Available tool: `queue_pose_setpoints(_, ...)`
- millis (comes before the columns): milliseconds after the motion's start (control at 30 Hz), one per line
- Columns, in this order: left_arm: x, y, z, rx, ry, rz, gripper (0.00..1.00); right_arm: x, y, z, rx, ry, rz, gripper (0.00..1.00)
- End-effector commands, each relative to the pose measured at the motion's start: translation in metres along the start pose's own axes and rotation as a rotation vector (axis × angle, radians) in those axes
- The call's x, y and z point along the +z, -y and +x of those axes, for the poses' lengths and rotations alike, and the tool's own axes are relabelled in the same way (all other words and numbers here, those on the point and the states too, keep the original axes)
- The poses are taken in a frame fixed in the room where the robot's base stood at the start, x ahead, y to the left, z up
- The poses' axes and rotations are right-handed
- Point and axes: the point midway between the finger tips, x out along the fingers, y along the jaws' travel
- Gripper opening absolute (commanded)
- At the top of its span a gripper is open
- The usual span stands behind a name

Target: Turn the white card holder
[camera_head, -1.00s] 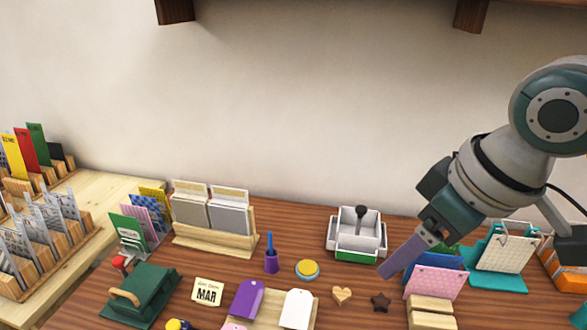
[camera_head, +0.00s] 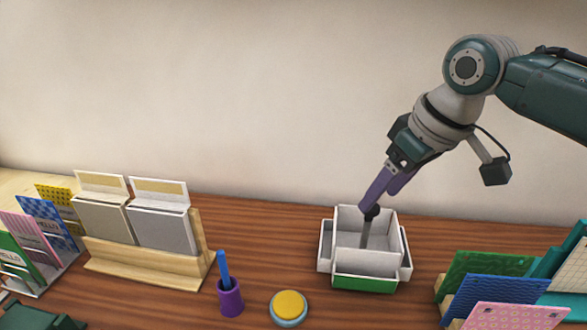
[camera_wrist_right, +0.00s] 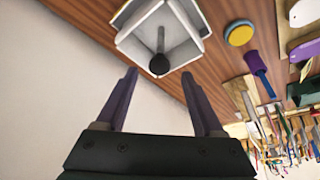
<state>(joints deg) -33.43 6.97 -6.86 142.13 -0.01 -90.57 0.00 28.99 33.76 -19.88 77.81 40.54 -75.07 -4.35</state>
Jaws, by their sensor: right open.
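The white card holder (camera_head: 328,250) stands on the wooden table right of centre, with open compartments and a green strip along its front. A grey post with a dark round knob (camera_head: 371,212) rises from its middle. My right gripper (camera_head: 378,200) has purple fingers and reaches down from the upper right to the knob. In the right wrist view, the right gripper (camera_wrist_right: 160,90) is open, and the knob (camera_wrist_right: 159,64) shows just ahead of the gap between the fingertips. Nothing is between the fingers. My left gripper is not in view.
A wooden rack (camera_head: 150,263) with two grey card packs stands left. A purple cup (camera_head: 230,298) and a yellow-topped round pad (camera_head: 289,306) sit in front of the holder. Blue (camera_head: 495,300) and other coloured cards stand right. The table around the holder is clear.

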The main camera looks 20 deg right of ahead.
Motion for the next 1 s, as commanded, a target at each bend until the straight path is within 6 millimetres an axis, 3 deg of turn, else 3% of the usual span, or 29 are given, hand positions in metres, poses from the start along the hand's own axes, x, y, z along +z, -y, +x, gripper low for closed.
queue_pose_setpoints(33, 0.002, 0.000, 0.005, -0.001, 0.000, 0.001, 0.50, 0.001, 0.001, 0.010, -0.002, 0.000, 0.001, 0.69)
queue_pose_setpoints(200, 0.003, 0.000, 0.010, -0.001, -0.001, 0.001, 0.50, 0.000, 0.000, 0.026, 0.000, 0.000, 0.000, 0.69)
queue_pose_setpoints(533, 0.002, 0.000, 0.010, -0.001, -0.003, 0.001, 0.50, 0.000, 0.000, 0.028, 0.001, 0.000, -0.001, 0.69)
queue_pose_setpoints(1000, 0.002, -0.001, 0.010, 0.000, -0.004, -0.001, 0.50, 0.000, 0.000, 0.028, 0.001, 0.000, -0.001, 0.16)
